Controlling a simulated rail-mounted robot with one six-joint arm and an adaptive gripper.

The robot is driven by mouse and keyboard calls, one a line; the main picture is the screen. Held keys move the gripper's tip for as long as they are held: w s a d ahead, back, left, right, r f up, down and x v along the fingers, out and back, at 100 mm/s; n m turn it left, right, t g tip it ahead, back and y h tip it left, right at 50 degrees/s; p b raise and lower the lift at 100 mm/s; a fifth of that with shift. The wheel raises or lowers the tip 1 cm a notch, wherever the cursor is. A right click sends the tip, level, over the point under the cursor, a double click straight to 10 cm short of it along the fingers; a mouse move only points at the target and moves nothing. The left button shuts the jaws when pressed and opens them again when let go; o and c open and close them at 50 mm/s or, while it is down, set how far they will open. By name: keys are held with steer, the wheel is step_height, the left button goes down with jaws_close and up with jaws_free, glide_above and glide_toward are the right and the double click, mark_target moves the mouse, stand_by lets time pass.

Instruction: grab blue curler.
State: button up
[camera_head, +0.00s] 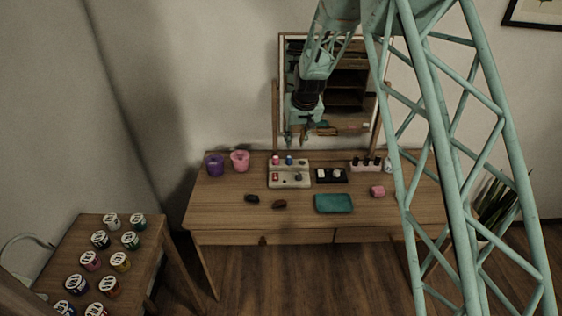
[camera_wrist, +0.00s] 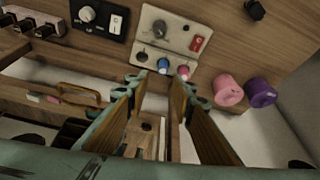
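The blue curler (camera_head: 289,160) stands upright at the back of a pale rack (camera_head: 290,180) on the wooden table, beside a pink curler (camera_head: 276,159). In the wrist view the blue curler (camera_wrist: 163,66) shows its round end just beyond and between my fingertips, with the pink curler (camera_wrist: 183,72) close to its right. My gripper (camera_head: 297,137) is above the back of the table, in front of the mirror. In the wrist view my gripper (camera_wrist: 160,85) is open, with its fingers apart and nothing between them. It appears apart from the curler.
A pink cup (camera_head: 240,161) and a purple cup (camera_head: 215,165) stand left of the rack. A black switch panel (camera_head: 331,176) is to its right. A teal tray (camera_head: 333,204) lies in front. The mirror (camera_head: 286,75) stands close behind my gripper. A side table (camera_head: 75,255) holds several jars.

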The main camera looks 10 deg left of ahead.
steer(key=shift+w+a+f, duration=0.3)
steer(key=shift+a+f, duration=0.1)
steer(key=shift+a, duration=0.15)
steer(key=shift+f, duration=0.15)
glide_toward(289, 158)
steer(key=shift+b+x, duration=0.3)
steer(key=shift+x, duration=2.05)
steer(key=shift+w+f, duration=0.1)
steer(key=shift+f, duration=0.05)
steer(key=shift+x, duration=2.45)
steer(key=c, duration=0.6)
